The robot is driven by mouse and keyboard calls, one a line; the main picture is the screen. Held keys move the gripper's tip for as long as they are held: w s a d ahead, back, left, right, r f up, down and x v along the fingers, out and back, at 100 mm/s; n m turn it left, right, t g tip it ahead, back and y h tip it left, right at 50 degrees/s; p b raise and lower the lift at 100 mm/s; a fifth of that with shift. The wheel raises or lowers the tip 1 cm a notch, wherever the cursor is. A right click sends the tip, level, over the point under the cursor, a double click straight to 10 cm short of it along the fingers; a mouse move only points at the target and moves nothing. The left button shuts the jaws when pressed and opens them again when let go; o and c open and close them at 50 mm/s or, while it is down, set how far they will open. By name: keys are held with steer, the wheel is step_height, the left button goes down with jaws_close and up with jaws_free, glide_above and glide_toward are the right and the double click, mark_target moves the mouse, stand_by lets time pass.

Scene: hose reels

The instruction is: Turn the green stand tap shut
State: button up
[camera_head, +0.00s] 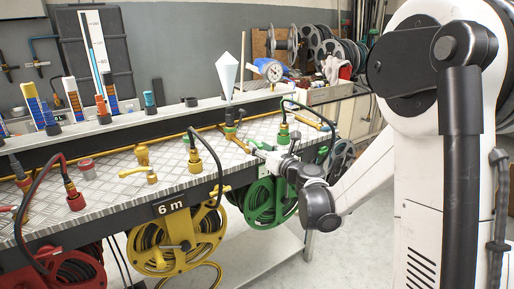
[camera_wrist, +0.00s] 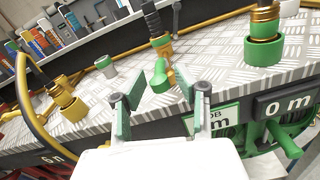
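The green stand tap (camera_wrist: 160,72) shows in the wrist view as a brass body with a green lever (camera_wrist: 160,84) pointing toward my gripper. In the head view the tap (camera_head: 230,131) stands on the metal-plate bench, its lever side partly hidden by my gripper. My gripper (camera_wrist: 155,103) is open, with its green-padded fingers either side of the lever's line and the lever tip just beyond them. Nothing is held, and I cannot tell whether a finger touches the lever. In the head view my gripper (camera_head: 260,149) reaches over the bench's front edge.
A green hose coupling (camera_wrist: 264,48) stands to the right and a yellow one (camera_wrist: 70,104) to the left. The head view shows a yellow lever tap (camera_head: 140,174), a yellow reel (camera_head: 175,243) and a green reel (camera_head: 268,204) under the bench edge.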

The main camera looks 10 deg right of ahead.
steer(key=shift+x, duration=0.9)
jaws_close()
